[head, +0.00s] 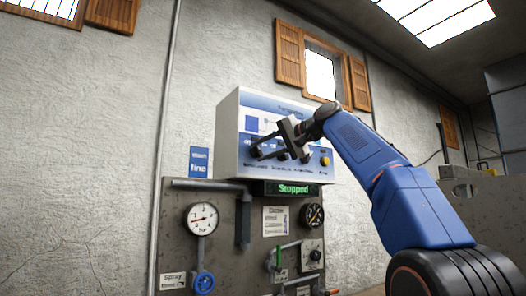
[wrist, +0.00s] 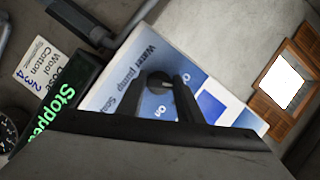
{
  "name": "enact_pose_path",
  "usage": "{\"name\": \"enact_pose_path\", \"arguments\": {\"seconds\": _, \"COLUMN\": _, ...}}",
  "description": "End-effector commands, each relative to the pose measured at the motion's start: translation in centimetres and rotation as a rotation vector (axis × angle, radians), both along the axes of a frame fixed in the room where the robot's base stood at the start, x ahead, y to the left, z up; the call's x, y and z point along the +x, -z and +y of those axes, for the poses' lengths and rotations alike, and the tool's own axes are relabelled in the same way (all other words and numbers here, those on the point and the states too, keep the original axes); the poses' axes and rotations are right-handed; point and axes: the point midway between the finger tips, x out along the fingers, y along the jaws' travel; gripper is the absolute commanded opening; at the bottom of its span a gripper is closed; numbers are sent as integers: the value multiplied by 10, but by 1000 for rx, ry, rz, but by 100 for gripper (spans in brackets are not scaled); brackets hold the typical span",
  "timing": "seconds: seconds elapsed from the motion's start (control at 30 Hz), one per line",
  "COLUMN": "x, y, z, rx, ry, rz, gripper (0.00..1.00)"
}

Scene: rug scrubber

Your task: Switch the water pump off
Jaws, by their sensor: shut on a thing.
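The white and blue control box (head: 232,140) hangs on the wall above the grey panel. My gripper (head: 257,149) reaches its front from the right, with the fingers at the left part of the controls. In the wrist view, my gripper (wrist: 160,85) is shut on a dark round knob (wrist: 158,79). The words "Water pump" and "On" stand on the face beside the knob. The knob's exact pointing is hard to tell between the fingers. In the head view, the gripper hides the knob.
A green-lit display (head: 293,189) below the box reads "Stopped". A yellow button (head: 325,161) sits at the box's right.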

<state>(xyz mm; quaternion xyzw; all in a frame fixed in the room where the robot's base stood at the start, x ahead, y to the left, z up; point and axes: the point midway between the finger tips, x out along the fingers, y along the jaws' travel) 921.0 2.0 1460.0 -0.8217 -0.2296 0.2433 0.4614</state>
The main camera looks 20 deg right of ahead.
Motion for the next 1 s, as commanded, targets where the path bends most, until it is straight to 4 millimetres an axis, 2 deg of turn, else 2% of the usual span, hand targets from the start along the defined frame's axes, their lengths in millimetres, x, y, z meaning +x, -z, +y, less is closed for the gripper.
{"name": "enact_pose_path", "arguments": {"seconds": 0.53, "x": 1, "y": 2, "z": 0, "rx": -25, "ry": -2, "rz": -2, "gripper": 10}}
{"name": "enact_pose_path", "arguments": {"seconds": 0.57, "x": 1, "y": 2, "z": 0, "rx": -25, "ry": -2, "rz": -2, "gripper": 40}}
{"name": "enact_pose_path", "arguments": {"seconds": 0.6, "x": 1, "y": 2, "z": 0, "rx": -25, "ry": -2, "rz": -2, "gripper": 50}}
{"name": "enact_pose_path", "arguments": {"seconds": 1.0, "x": -3, "y": 0, "z": -3, "rx": -22, "ry": 1, "rz": -6, "gripper": 52}}
